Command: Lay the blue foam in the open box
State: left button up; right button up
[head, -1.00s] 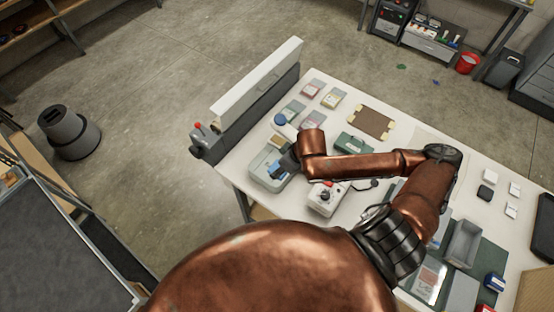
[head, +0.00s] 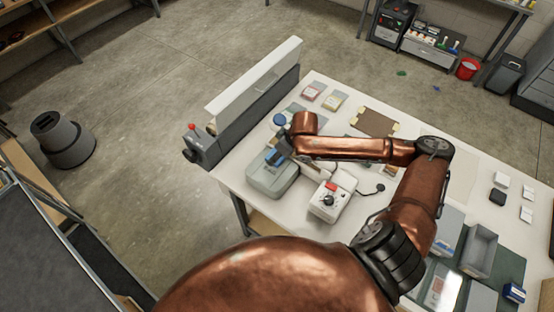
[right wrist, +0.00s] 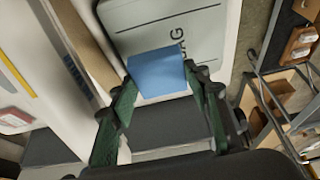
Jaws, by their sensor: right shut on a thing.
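The blue foam (right wrist: 157,73) is a small block between the green fingers of my right gripper (right wrist: 160,80), shut on it in the right wrist view. In the head view, the foam (head: 274,157) shows beside the right gripper (head: 283,150), over the far part of a rounded grey-green box (head: 271,181). In the right wrist view, the box's pale green face (right wrist: 205,30) has dark lettering, partly hidden by the foam. I cannot tell whether foam and box touch, or whether this face is a lid or the inside. My left gripper is out of view.
A white device with a red part and black knob (head: 327,205) stands right of the box. A long grey machine (head: 255,95) lines the table's left edge. A brown board (head: 376,122) lies farther back. A grey bin (head: 480,252) stands at the right.

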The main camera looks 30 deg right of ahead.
jog(key=shift+w+d+f, duration=0.15)
jog(key=shift+w+f, duration=0.15)
jog(key=shift+f, duration=1.65)
jog(key=o, duration=0.5)
jog(key=shift+f, duration=0.1)
jog(key=shift+c, duration=0.2)
